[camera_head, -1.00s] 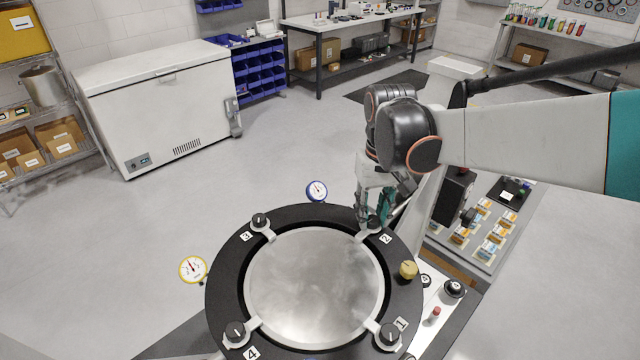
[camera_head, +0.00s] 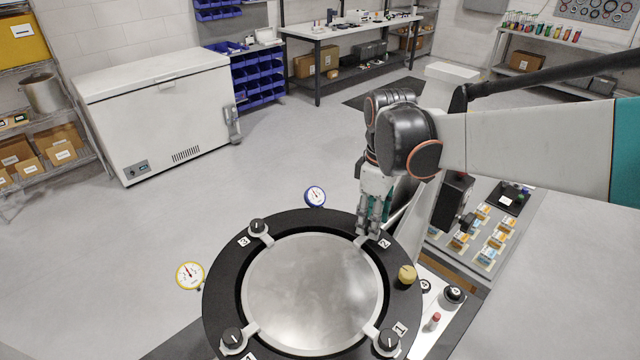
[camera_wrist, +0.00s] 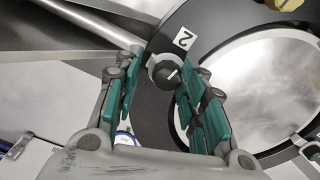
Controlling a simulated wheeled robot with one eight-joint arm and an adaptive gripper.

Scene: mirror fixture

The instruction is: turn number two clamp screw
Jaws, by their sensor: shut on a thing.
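The number two clamp screw is a black knob with a white pointer line; it shows in the wrist view (camera_wrist: 166,75) beside the label 2 (camera_wrist: 183,39). In the head view the label 2 (camera_head: 385,244) shows at the ring's upper right, and the knob is largely hidden by my gripper (camera_head: 373,230). My gripper points down there, its teal-padded fingers on either side of the knob, shut on it, as the wrist view also shows (camera_wrist: 165,82). The mirror (camera_head: 312,290) is a round silvery disc inside the black ring (camera_head: 228,262).
Clamp screws 3 (camera_head: 258,227), 4 (camera_head: 232,338) and 1 (camera_head: 389,340) sit around the ring. A blue gauge (camera_head: 315,196), a yellow gauge (camera_head: 190,275) and a brass knob (camera_head: 407,275) stand at its edge. A panel of parts (camera_head: 490,235) lies to the right.

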